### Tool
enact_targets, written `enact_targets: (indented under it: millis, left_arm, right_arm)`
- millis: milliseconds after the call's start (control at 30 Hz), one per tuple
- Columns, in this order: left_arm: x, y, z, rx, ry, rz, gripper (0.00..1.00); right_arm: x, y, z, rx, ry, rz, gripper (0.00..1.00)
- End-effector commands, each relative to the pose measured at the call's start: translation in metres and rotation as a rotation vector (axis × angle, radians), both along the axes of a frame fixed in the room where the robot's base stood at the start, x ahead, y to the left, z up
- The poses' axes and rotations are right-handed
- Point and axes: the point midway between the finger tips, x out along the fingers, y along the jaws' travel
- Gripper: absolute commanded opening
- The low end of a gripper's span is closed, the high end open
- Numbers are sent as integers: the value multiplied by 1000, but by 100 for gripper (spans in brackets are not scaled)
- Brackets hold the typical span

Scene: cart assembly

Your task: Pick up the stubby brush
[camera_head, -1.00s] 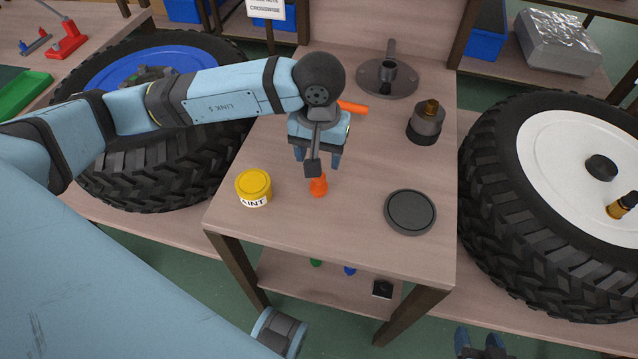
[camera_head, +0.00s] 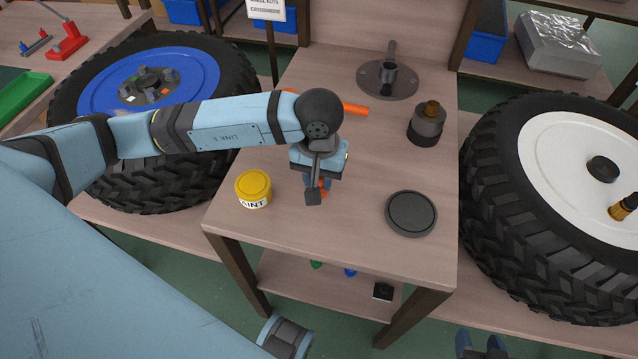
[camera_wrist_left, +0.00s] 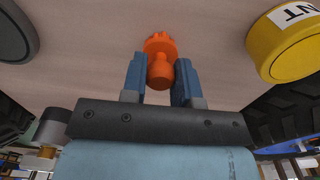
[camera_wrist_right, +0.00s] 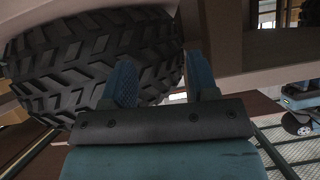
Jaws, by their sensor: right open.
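A small orange piece, which I take for the stubby brush (camera_head: 322,193), stands on the wooden cart top. It shows larger in the left wrist view (camera_wrist_left: 159,68), with a rounded knob and a ridged part.
A yellow paint tin (camera_head: 253,189) stands left of the brush. A dark round lid (camera_head: 411,213) lies to the right. Behind are an orange handle (camera_head: 354,109), a dark pot with a brass top (camera_head: 427,123) and a flanged metal part (camera_head: 388,80). Large tyres flank the cart.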

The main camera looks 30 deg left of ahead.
Motion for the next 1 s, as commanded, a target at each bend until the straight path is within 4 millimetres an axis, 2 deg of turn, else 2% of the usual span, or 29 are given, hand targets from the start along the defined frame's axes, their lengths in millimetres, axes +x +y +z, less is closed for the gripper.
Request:
enact_targets:
  millis: [267,467,667,1000]
  left_arm:
    - [0,0,1,0,0,0,4]
    - [1,0,16,-1,-3,1,4]
    - [2,0,54,-1,-6,0,4]
    - [1,0,143,-1,-5,-1,4]
  right_arm:
    - [0,0,0,0,0,0,54]
    - [0,0,2,-2,1,0,54]
    - [0,-1,3,-5,4,-1,54]
    - [-1,-3,4,-17,11,-2,54]
